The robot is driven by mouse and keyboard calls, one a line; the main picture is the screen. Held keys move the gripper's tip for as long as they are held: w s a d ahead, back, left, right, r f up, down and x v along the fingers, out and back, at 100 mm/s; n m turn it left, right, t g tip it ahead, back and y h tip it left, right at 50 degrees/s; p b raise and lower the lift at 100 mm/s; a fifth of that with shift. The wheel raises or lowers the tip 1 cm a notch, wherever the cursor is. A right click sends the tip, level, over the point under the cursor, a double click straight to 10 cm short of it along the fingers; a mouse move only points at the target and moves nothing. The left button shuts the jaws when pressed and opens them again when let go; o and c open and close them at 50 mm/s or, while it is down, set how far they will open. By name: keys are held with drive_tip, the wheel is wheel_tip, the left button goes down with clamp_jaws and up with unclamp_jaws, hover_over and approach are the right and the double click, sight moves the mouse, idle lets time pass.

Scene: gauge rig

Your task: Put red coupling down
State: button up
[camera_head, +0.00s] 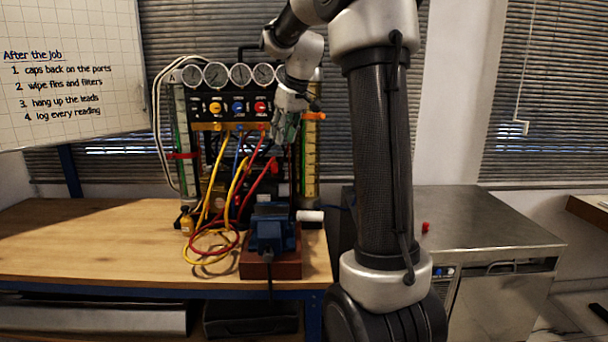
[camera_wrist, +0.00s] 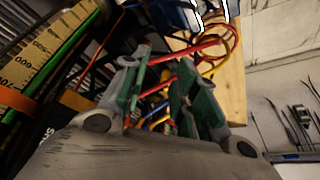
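My gripper (camera_head: 284,140) hangs in front of the right side of the gauge rig. In the wrist view its two green-grey fingers (camera_wrist: 164,62) are spread with a gap between them, and I see nothing clamped there. A red hose (camera_head: 258,180) rises from the bench to just below and left of my gripper; its red upper end (camera_head: 273,164) looks like the red coupling, but it is too small to be sure. In the wrist view a red hose (camera_wrist: 195,48) runs beyond the fingertips, and the coupling cannot be made out clearly.
The rig's gauge panel (camera_head: 238,105) carries yellow, blue and red knobs. Yellow and blue hoses hang below it. A blue vise (camera_head: 272,232) stands on the wooden bench (camera_head: 120,238). A small red piece (camera_head: 425,227) lies on the metal cabinet top, right. The bench's left side is clear.

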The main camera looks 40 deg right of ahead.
drive_tip(key=s+a+m, duration=0.1)
drive_tip(key=s+a, duration=0.3)
drive_tip(key=s, duration=0.4)
drive_tip(key=s+a, duration=0.3)
drive_tip(key=s, duration=0.6)
drive_tip(key=s+a+f, duration=0.1)
drive_tip(key=s+f, duration=0.3)
drive_tip(key=s, duration=0.3)
drive_tip(key=s+a+f+m, duration=0.1)
drive_tip(key=s+f, duration=0.3)
drive_tip(key=s, duration=0.3)
drive_tip(key=shift+s+a+h, duration=0.4)
